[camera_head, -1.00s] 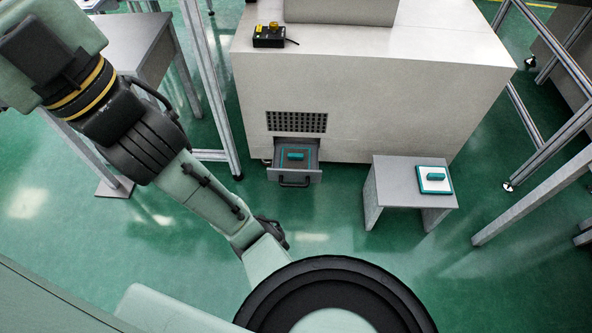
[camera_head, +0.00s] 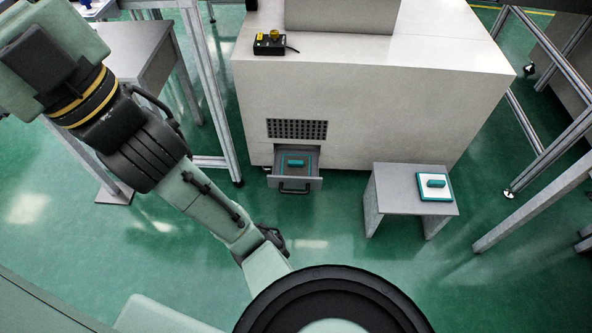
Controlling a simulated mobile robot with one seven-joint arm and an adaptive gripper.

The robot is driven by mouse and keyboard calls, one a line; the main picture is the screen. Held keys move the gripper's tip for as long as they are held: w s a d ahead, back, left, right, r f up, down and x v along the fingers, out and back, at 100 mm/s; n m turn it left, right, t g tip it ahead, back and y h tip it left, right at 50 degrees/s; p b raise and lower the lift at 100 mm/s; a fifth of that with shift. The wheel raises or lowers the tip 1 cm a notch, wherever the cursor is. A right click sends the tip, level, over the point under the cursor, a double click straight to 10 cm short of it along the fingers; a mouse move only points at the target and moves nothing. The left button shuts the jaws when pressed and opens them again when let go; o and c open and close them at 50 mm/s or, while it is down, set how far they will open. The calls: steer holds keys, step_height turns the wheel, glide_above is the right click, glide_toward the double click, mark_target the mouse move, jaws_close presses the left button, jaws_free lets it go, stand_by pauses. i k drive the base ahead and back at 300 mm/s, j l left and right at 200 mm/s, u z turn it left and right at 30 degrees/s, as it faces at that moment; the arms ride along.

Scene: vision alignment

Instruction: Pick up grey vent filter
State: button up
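A grey vent filter (camera_head: 283,165) with teal edging and a teal grip block lies flat in the open drawer (camera_head: 314,183) low on the front of the white machine. A second filter (camera_head: 429,193), white with a teal border and a teal block, lies on the small grey table (camera_head: 390,181) to the right. My arm runs from the bottom middle up to the left edge, well left of the drawer. I cannot make out my gripper's fingers in this view. Both filters are clear of my arm.
The white machine (camera_head: 400,90) stands behind the drawer, with a black control box (camera_head: 270,48) on top. Metal frame posts (camera_head: 215,100) stand at left, and more at right. A grey table (camera_head: 140,50) is behind my arm. Green floor (camera_head: 330,240) in front of the drawer is open.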

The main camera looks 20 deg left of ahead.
mark_target(294, 165)
steer(key=i+l+u, duration=0.65)
steer(key=i+l, duration=0.2)
steer(key=i+l+u, duration=0.35)
steer(key=l, duration=0.25)
steer(key=i+j+u, duration=0.15)
steer(key=j, duration=0.25)
steer(key=i, duration=0.05)
